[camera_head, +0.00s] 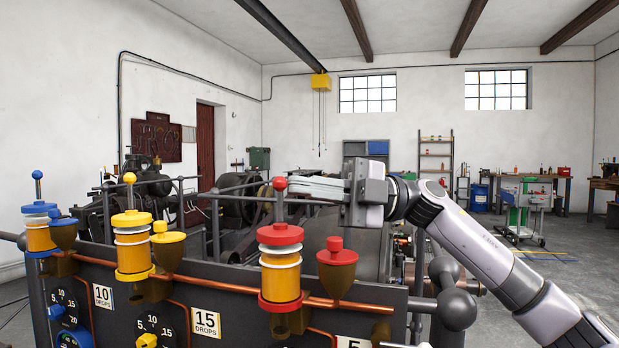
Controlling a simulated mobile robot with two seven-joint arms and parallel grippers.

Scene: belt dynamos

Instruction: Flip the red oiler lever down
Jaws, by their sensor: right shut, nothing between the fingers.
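The red oiler (280,255) stands on the front panel, with a red cap, a glass body with a yellowish fill and a red base. Its lever stands upright from the cap and ends in a red ball (280,184). My right gripper (291,186) reaches in from the right with its fingers shut and empty. The fingertips are right beside the red ball in the picture; I cannot tell whether they touch it. My left gripper is out of view.
A yellow oiler (131,245) and a blue oiler (40,229) stand to the left, both with upright levers. A red-topped brass cup (337,269) is just right of the red oiler. A copper pipe (207,287) runs along the dark panel. Railings and machinery stand behind.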

